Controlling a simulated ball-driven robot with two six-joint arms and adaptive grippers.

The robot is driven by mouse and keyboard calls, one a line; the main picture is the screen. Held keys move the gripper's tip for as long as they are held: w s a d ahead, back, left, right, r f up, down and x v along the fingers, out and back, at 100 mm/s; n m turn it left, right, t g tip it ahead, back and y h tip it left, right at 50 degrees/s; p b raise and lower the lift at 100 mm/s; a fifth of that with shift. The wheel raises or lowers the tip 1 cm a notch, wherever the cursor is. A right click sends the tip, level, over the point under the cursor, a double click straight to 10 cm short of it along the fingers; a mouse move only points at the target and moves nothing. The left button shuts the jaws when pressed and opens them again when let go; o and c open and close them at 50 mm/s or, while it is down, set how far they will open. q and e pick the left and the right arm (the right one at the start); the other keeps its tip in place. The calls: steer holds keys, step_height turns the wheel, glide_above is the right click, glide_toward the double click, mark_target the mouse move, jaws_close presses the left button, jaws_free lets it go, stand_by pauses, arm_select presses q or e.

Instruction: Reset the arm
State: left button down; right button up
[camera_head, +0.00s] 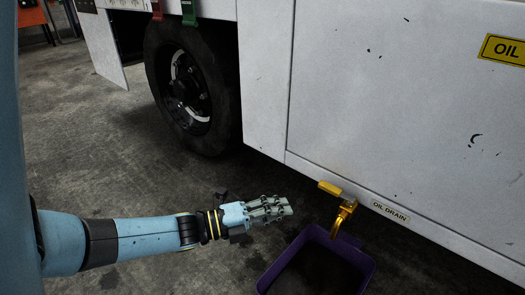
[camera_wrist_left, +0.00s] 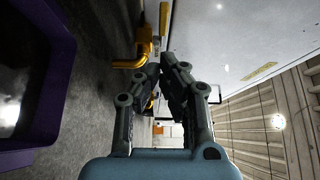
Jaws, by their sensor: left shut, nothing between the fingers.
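My left arm comes in from the left in the head view, and its gripper (camera_head: 284,208) is shut and empty. It hangs above the floor, left of the yellow oil drain valve (camera_head: 344,212) and apart from it. The gripper also shows in the left wrist view (camera_wrist_left: 162,68), its fingertips together. The yellow valve (camera_wrist_left: 146,48) appears there beyond the fingertips. My right gripper is in neither view.
A purple bin (camera_head: 364,262) with dark contents stands on the floor under the valve. The white belt loader body (camera_head: 400,110) fills the right side, with a black wheel (camera_head: 190,88) behind. The concrete floor (camera_head: 110,180) left of the wheel is mostly clear.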

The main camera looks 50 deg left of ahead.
arm_select(q)
steer(key=shift+a+v, duration=0.3)
steer(key=shift+v, duration=1.4)
